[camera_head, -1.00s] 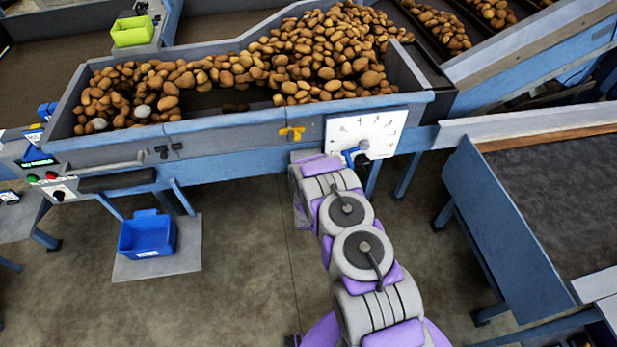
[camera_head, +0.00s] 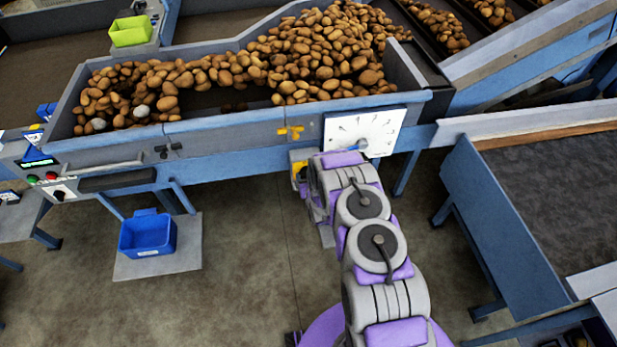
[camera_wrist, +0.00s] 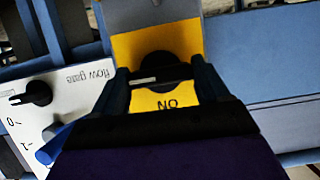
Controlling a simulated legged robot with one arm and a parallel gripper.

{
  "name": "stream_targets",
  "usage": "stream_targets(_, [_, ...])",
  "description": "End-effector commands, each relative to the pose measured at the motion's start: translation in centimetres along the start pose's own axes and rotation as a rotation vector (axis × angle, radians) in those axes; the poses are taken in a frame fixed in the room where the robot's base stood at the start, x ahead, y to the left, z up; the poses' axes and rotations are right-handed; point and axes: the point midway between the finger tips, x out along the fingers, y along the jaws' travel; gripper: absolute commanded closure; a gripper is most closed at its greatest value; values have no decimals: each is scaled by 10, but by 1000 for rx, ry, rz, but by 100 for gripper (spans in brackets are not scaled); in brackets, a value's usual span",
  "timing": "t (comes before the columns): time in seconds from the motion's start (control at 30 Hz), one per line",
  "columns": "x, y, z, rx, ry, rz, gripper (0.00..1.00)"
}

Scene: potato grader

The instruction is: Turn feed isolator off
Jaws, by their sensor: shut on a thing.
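The feed isolator shows in the wrist view as a yellow plate (camera_wrist: 192,38) with a round black knob (camera_wrist: 158,66) and the word ON, seen upside down. A pale mark runs across the knob. My gripper (camera_wrist: 160,76) has its two blue fingers on either side of the knob and is shut on it; the dark gripper body hides the plate's lower part. In the head view the isolator's yellow face (camera_head: 299,171) shows under the hopper edge, just left of my arm. My arm hides the fingers there.
A white flow gate panel (camera_head: 385,130) with a scale is beside the isolator; its black knob (camera_wrist: 38,93) shows in the wrist view. A hopper of potatoes (camera_head: 330,60) stands above. A blue bin (camera_head: 147,235) is at the lower left. The floor between is clear.

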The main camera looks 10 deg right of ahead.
Motion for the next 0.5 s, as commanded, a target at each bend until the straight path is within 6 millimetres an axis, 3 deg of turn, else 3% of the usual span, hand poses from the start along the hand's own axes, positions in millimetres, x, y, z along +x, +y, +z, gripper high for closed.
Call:
stream_targets(0.23, [-2, 0, 5, 0, -11, -1, 56])
stream_targets(0.27, [-2, 0, 5, 0, -11, -1, 23])
stream_targets(0.5, [-2, 0, 2, 0, -4, -1, 1])
